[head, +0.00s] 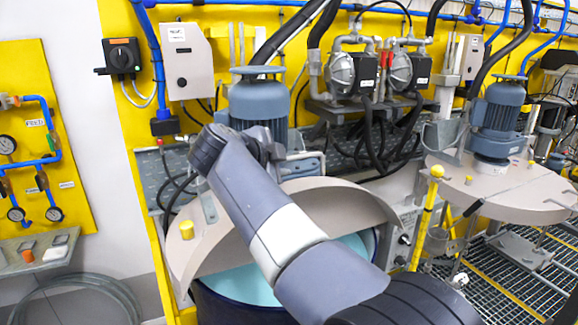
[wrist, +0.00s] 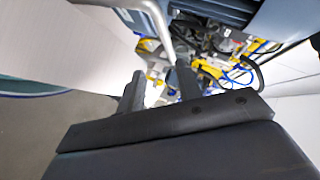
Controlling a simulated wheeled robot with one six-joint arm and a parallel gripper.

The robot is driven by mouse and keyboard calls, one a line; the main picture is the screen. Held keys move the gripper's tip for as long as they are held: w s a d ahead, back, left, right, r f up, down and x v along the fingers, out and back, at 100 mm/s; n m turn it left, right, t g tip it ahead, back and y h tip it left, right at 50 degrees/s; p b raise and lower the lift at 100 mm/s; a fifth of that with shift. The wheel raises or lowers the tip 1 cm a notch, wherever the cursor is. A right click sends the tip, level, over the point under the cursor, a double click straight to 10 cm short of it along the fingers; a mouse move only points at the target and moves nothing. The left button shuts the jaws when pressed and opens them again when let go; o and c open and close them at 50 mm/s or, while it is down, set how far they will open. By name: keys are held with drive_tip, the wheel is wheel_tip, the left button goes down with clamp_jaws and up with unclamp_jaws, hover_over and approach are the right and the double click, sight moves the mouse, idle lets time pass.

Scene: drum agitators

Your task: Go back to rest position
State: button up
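My gripper (wrist: 160,88) is open in the wrist view, with its two dark fingers apart. A light grey bent bar (wrist: 150,18) comes down close to the fingertips. Whether it touches them I cannot tell. In the head view my arm reaches up and left across a drum (head: 240,312), and my gripper (head: 272,152) is partly hidden by my wrist, just below the blue-grey agitator motor (head: 258,103). The drum's beige lid (head: 335,203) is tilted up, showing a pale teal inside (head: 240,284).
A second agitator (head: 498,118) stands on a flat beige lid (head: 500,190) at the right, beside a yellow post (head: 428,215). Pumps (head: 355,75) and hoses line the back wall. A gauge panel (head: 40,150) is at the left. Metal grating (head: 500,290) covers the right floor.

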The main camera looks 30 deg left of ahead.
drive_tip(key=shift+s+r, duration=0.25)
drive_tip(key=shift+s, duration=0.35)
drive_tip(key=p+x, duration=0.2)
drive_tip(key=x, duration=0.8)
drive_tip(key=shift+w+d, duration=0.2)
